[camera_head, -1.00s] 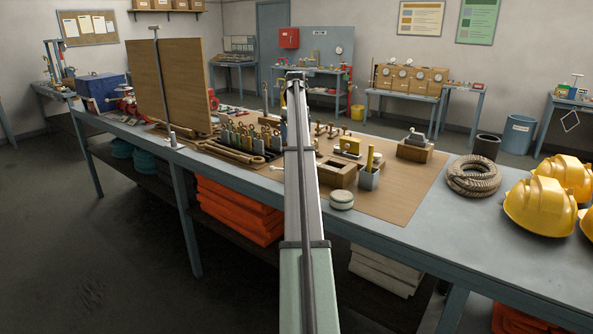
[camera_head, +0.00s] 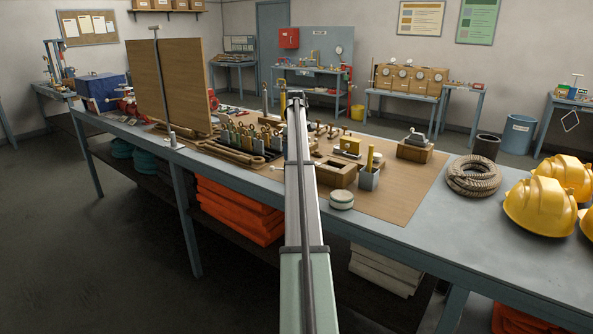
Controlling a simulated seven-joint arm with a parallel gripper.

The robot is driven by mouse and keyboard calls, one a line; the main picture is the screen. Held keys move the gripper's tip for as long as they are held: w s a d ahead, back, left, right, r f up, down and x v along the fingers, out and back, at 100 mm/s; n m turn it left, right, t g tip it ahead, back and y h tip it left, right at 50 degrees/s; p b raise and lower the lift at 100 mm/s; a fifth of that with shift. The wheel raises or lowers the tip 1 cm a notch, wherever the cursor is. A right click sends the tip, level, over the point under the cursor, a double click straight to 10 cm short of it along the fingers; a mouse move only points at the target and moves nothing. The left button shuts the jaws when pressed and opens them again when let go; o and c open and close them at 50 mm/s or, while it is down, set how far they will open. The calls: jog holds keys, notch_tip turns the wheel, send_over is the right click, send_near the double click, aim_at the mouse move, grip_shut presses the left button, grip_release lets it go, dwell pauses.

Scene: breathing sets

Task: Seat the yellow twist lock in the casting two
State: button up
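My arm reaches away from the camera over the bench, and its far end, where my gripper is, shows near the arm's tip (camera_head: 295,98). The fingers are hidden or too small to make out, so I cannot tell whether they hold anything. A yellow piece (camera_head: 350,145) sits on the brown mat right of the arm; it may be the yellow twist lock, but this is too small to confirm. A wooden block with a dark opening (camera_head: 337,172) stands nearer, right of the arm. I cannot read which casting is number two.
A grey cup with a yellow stick (camera_head: 369,178), a round pale tin (camera_head: 341,200) and a wooden block with a grey top (camera_head: 415,150) stand on the mat. A rack of several tools (camera_head: 245,142) lies left of the arm. An upright wooden board (camera_head: 170,85) stands farther left.

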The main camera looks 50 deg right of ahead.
jog(key=shift+d+f, duration=0.2)
jog(key=shift+f, duration=1.6)
jog(key=shift+d+f, duration=0.15)
jog(key=shift+f, duration=1.6)
jog(key=shift+c, duration=0.3)
jog(key=shift+r, duration=0.1)
jog(key=c, duration=1.5)
jog(key=shift+c, duration=0.2)
jog(key=r, duration=0.9)
jog(key=shift+s+d+r, duration=0.25)
jog(key=shift+s+d, duration=0.1)
jog(key=shift+s, duration=0.05)
jog(key=s+d+r, duration=0.2)
jog(key=s+d, duration=0.2)
jog(key=s, duration=0.2)
jog(key=s+d+r+m, duration=0.1)
jog(key=s+d+r, duration=0.1)
jog(key=s, duration=0.4)
jog(key=shift+d+r, duration=0.2)
jog(key=shift+d, duration=0.65)
jog(key=shift+s+r, duration=0.15)
jog(key=shift+r, duration=0.05)
jog(key=shift+a+n, duration=0.2)
jog(key=shift+n, duration=0.5)
